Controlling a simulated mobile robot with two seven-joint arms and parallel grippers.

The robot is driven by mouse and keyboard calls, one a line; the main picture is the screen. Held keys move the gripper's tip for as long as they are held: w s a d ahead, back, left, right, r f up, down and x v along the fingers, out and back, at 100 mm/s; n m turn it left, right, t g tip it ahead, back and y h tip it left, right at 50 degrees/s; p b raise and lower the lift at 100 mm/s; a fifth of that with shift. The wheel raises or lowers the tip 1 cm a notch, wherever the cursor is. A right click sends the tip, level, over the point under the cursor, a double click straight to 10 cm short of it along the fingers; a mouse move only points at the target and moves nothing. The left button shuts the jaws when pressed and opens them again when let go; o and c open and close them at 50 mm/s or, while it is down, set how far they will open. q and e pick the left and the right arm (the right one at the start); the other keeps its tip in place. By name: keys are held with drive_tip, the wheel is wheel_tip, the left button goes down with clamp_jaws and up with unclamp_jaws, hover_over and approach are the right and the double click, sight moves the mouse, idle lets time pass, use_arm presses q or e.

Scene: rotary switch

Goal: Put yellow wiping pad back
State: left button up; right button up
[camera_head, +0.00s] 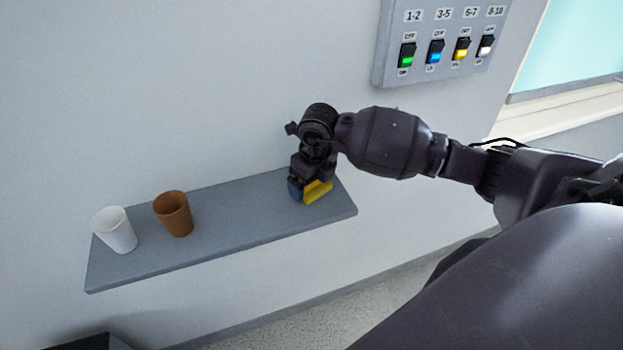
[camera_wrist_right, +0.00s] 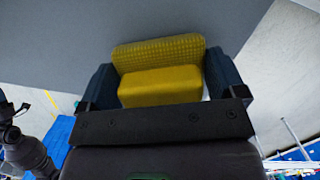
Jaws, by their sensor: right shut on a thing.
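The yellow wiping pad (camera_head: 318,191) is at the right end of the grey wall shelf (camera_head: 235,219). My right gripper (camera_head: 305,190) points down over that end, shut on the pad. In the right wrist view the yellow pad (camera_wrist_right: 160,75) sits between the two dark blue fingers of the right gripper (camera_wrist_right: 163,82), with its textured face beyond the block. The pad is at or just above the shelf surface; I cannot tell whether it touches. My left gripper is not in view.
A white cup (camera_head: 115,231) and a brown cup (camera_head: 174,214) stand on the left part of the shelf. The shelf between the brown cup and my gripper is clear. A grey switch panel (camera_head: 440,45) is on the wall above, left of a window (camera_head: 575,50).

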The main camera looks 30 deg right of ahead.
drive_tip(key=shift+w+f, duration=0.1)
drive_tip(key=shift+f, duration=0.15)
drive_tip(key=o, duration=0.6)
drive_tip(key=shift+r, duration=0.1)
drive_tip(key=r, duration=0.4)
drive_tip(key=s+r, duration=0.1)
drive_tip(key=r, duration=0.3)
drive_tip(key=r+b, duration=0.1)
drive_tip(key=r, duration=0.3)
drive_tip(key=shift+s+d, duration=0.1)
drive_tip(key=shift+s, duration=0.15)
